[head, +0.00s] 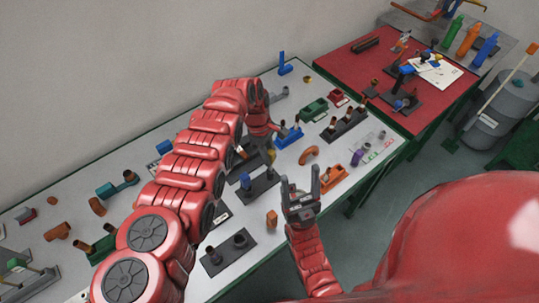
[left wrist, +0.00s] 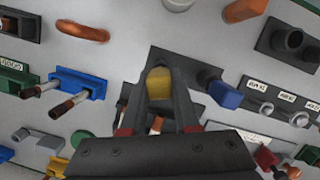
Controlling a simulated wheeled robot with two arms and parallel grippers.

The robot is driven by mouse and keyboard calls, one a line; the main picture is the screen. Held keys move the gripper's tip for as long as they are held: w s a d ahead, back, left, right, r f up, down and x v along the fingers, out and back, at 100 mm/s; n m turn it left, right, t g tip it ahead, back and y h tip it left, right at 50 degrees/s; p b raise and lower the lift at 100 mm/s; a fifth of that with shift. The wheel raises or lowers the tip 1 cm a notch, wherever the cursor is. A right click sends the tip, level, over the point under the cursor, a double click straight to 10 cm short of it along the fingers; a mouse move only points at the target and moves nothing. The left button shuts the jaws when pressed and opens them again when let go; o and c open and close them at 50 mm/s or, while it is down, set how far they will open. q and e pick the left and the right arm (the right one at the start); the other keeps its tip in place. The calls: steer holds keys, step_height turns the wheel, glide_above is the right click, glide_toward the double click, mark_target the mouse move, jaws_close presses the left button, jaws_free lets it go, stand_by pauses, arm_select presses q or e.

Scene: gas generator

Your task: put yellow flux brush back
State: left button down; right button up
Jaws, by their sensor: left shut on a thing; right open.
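The yellow flux brush (left wrist: 160,84) shows between the fingers of my left gripper (left wrist: 162,98) in the left wrist view; only its rounded yellow part shows clearly. My left gripper (head: 266,150) is shut on it over the middle of the table, above dark fixtures. In the head view a small yellow patch (head: 272,155) shows by the fingers. Whether the brush touches anything below is unclear. A blue holder (left wrist: 78,86) with brown-tipped pieces lies left of the fingers in the wrist view. My right gripper (head: 301,188) is open and empty near the table's front edge.
A dark block (head: 228,250) with cylinders and an orange piece (head: 272,219) lie near the front. An orange elbow (head: 309,155) and a green block (head: 314,109) lie beyond. A red table (head: 375,65) stands at the back right. The grey tabletop is crowded.

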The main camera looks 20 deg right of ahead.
arm_select(q)
steer(key=shift+w+b+x, duration=0.2)
steer(key=shift+b+x, duration=1)
steer(key=shift+x, duration=0.05)
steer(key=c, duration=0.6)
jaws_free()
steer(key=shift+a, duration=0.2)
steer(key=shift+b+v, duration=1.3)
steer(key=shift+v, duration=7.45)
